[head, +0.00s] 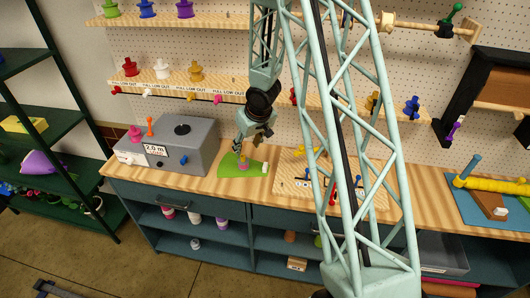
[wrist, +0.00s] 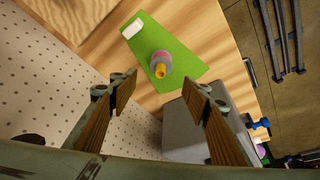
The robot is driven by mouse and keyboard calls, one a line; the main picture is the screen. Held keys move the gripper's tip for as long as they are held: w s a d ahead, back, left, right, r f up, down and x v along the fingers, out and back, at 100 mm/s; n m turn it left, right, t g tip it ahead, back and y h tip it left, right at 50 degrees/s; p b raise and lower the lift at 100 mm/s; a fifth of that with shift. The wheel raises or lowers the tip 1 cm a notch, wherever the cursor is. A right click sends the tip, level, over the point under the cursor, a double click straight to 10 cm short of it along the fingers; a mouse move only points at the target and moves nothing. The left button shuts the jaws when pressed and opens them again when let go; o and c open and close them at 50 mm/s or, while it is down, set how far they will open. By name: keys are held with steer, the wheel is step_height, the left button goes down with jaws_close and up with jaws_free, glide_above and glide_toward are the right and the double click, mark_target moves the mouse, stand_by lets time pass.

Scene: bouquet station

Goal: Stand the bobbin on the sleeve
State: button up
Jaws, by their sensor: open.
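The sleeve (head: 228,170) is a flat green tapered sheet on the wooden counter, and it also shows in the wrist view (wrist: 183,45). A small bobbin (wrist: 161,66), greyish-pink with a yellow top, appears to stand upright on the sleeve. It shows small in the head view (head: 243,165). A white block (wrist: 132,28) lies at one end of the sleeve. My gripper (wrist: 160,92) is open and empty, its wood-toned fingers spread apart. In the head view my gripper (head: 244,146) hangs just above the bobbin; no finger visibly touches it.
A grey box (head: 182,145) stands left of the sleeve. A pegged wooden board (head: 295,178) lies to the right, partly behind my arm. A pegboard wall with shelves of colored bobbins (head: 163,73) rises behind. The counter's front edge is close to the sleeve.

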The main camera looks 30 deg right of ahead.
steer(key=s+a+r+h, duration=0.15)
steer(key=s+r, duration=0.35)
steer(key=r, duration=0.5)
steer(key=s+a+r, duration=0.2)
steer(key=s+r, duration=0.3)
steer(key=r, duration=0.5)
steer(key=s+a+r+h, duration=0.1)
steer(key=s+r, duration=0.4)
steer(key=r, duration=0.5)
steer(key=s+a+r, duration=0.3)
steer(key=s+a, duration=0.2)
steer(key=s, duration=0.5)
steer(key=s+a+r+y, duration=0.1)
steer(key=s+a+r, duration=0.3)
steer(key=s, duration=0.7)
steer(key=s+a+r+y, duration=0.1)
steer(key=s+a+r, duration=0.3)
steer(key=s, duration=0.7)
steer(key=shift+s+a, duration=0.15)
steer(key=shift+a, duration=0.85)
steer(key=shift+y, duration=0.25)
step_height(320, 180, down, 18)
steer(key=b, duration=1.8)
